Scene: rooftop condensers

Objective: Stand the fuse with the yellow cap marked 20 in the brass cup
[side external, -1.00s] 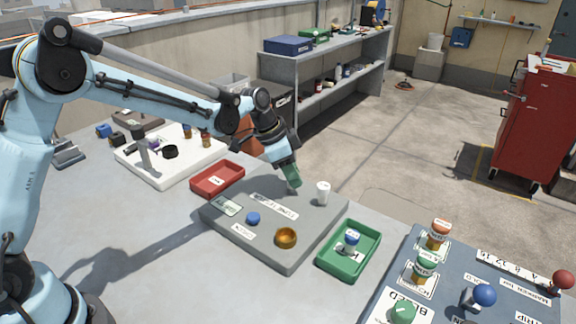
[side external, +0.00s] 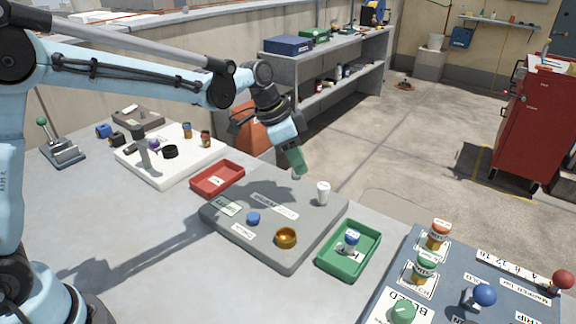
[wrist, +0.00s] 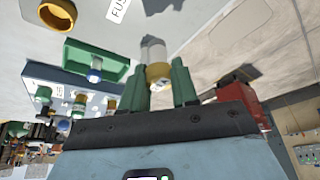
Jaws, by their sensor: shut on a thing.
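My gripper (side external: 296,170) is shut on a fuse and holds it above the back right part of the grey board (side external: 302,250). In the wrist view, the fuse's yellow cap (wrist: 158,72) sits between the green fingers (wrist: 166,84), and its pale, clear body points away from my gripper. No number can be read on the cap. The brass cup (side external: 286,238) stands on the board's front part, left of and nearer the camera than my gripper. It also shows in the wrist view (wrist: 45,21). It looks empty.
A white cylinder (side external: 323,194) stands on the board close to my gripper's right. A blue disc (side external: 253,218) lies left of the cup. A green tray (side external: 327,268) with a blue-capped fuse is at the right. A red tray (side external: 202,187) is at the left.

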